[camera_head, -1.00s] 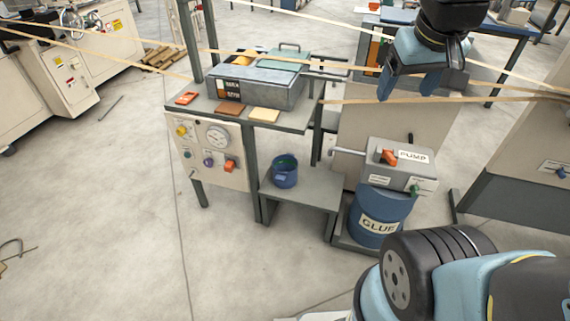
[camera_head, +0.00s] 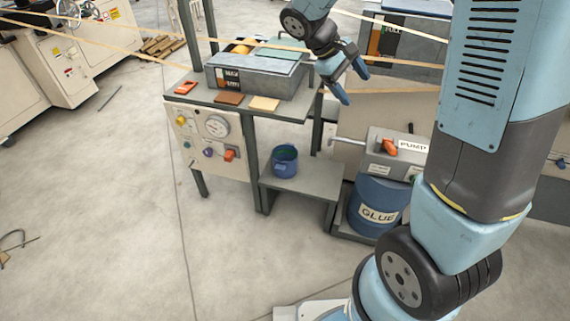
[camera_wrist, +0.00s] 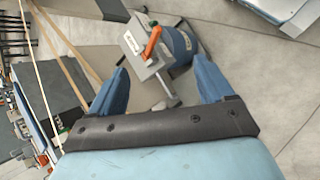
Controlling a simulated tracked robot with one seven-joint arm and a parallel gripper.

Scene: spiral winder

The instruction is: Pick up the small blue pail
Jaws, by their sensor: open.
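The small blue pail (camera_head: 285,161) stands upright on a low grey shelf (camera_head: 312,182) in the head view, beside the legs of the control table. My gripper (camera_head: 351,88) is open and empty, above and to the right of the pail, near the right end of the table. In the wrist view my gripper's two blue fingers (camera_wrist: 162,82) are spread apart with nothing held between them. I cannot make out the pail in the wrist view.
A blue glue drum (camera_head: 374,205) with a grey pump box (camera_head: 392,150) stands right of the shelf; the pump also shows in the wrist view (camera_wrist: 143,48). A grey metal box (camera_head: 257,78) sits on the table (camera_head: 285,116). Pale strips (camera_head: 400,63) cross near my gripper. Floor in front is clear.

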